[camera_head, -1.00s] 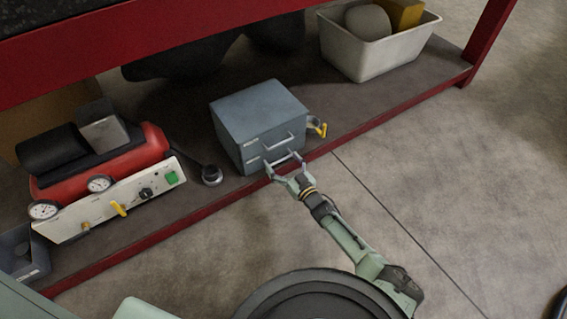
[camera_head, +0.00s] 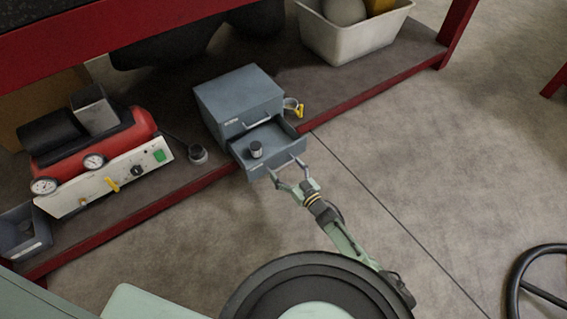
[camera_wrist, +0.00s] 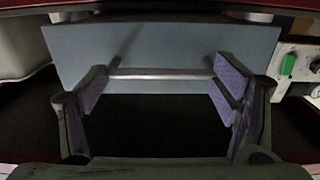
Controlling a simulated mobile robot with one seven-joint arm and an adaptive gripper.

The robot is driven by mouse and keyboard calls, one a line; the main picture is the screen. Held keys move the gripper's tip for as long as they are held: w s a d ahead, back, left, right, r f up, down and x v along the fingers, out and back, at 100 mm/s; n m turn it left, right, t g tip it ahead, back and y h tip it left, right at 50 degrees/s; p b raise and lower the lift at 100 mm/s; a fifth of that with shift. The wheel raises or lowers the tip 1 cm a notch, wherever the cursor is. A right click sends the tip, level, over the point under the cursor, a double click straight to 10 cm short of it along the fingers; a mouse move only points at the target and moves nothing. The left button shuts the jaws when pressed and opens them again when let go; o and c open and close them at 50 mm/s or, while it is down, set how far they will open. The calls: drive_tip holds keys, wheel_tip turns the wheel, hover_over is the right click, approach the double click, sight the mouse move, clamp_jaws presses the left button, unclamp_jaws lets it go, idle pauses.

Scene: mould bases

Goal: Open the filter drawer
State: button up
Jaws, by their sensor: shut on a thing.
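The blue-grey cabinet (camera_head: 238,92) stands on the low shelf. Its lower drawer (camera_head: 282,139) is pulled out toward me, and a small dark cylinder with a light side (camera_head: 256,149) stands inside it. The upper drawer is shut, with its bar handle (camera_head: 257,123) showing. My gripper (camera_head: 290,170) is at the front of the lower drawer, shut on its handle. In the wrist view the handle bar (camera_wrist: 160,73) runs between the two fingers, in front of the drawer face (camera_wrist: 160,42).
A red compressor (camera_head: 100,140) with a white gauge panel stands to the left. A white bin (camera_head: 355,42) is at the back right. A yellow-handled fitting (camera_head: 297,108) sits beside the cabinet. The shelf has a red front edge (camera_head: 330,116). The floor in front is mostly clear.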

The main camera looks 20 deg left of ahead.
drive_tip(key=shift+v, duration=1.05)
drive_tip(key=shift+w+d, duration=0.1)
drive_tip(key=shift+w, duration=0.05)
drive_tip(key=o, duration=1.5)
drive_tip(key=shift+o, duration=0.8)
drive_tip(key=shift+s, duration=0.2)
drive_tip(key=v, duration=1.2)
drive_tip(key=shift+w, duration=0.2)
drive_tip(key=shift+d+r, duration=0.1)
